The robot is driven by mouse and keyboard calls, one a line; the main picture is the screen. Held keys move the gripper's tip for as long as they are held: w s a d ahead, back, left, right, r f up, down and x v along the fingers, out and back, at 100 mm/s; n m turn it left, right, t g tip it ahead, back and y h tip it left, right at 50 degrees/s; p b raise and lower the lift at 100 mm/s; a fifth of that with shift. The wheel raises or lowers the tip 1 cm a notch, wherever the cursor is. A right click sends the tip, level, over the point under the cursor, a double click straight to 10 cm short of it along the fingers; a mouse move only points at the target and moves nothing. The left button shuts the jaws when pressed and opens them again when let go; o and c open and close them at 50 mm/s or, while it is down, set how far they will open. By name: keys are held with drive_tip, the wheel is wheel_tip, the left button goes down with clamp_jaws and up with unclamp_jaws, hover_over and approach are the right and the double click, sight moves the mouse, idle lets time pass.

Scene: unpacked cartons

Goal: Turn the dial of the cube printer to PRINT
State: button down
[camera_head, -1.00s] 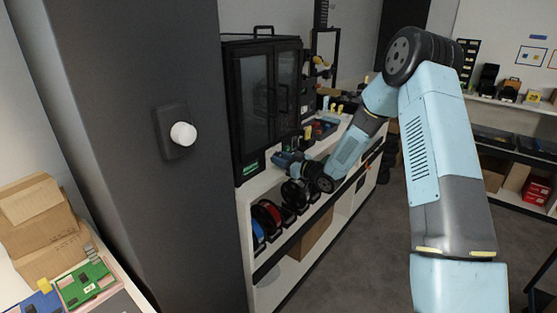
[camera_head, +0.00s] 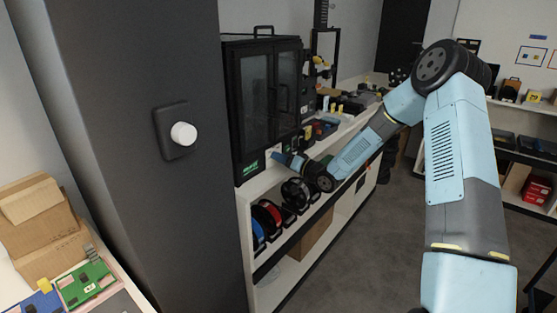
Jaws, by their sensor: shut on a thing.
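The cube printer (camera_head: 255,100) is a black cabinet with glass doors on the white bench, left of centre. A small green display (camera_head: 249,166) is lit at its lower front; its text is too small to read. My gripper (camera_head: 276,157) is at the printer's lower front edge, right of the display, with my arm reaching in from the right. It is small in view and shut on what appears to be the dial, which is mostly hidden by the gripper. The dial's pointer and its PRINT mark cannot be made out.
A dark pillar (camera_head: 110,120) with a white round knob (camera_head: 183,134) stands in front at left. Filament spools (camera_head: 268,215) sit on the shelf under the bench (camera_head: 262,183). Cartons (camera_head: 45,225) and a green circuit board (camera_head: 85,284) lie at lower left.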

drive_tip(key=shift+w+d+m, duration=0.2)
drive_tip(key=shift+d+m, duration=0.05)
drive_tip(key=shift+m, duration=0.25)
drive_tip(key=c, duration=1.1)
unclamp_jaws()
drive_tip(key=shift+o, duration=1.4)
drive_tip(key=shift+a, duration=0.1)
drive_tip(key=shift+s, duration=0.1)
drive_tip(key=v, duration=1.3)
drive_tip(key=shift+s+d, duration=0.2)
drive_tip(key=shift+d, duration=0.05)
drive_tip(key=shift+f, duration=0.1)
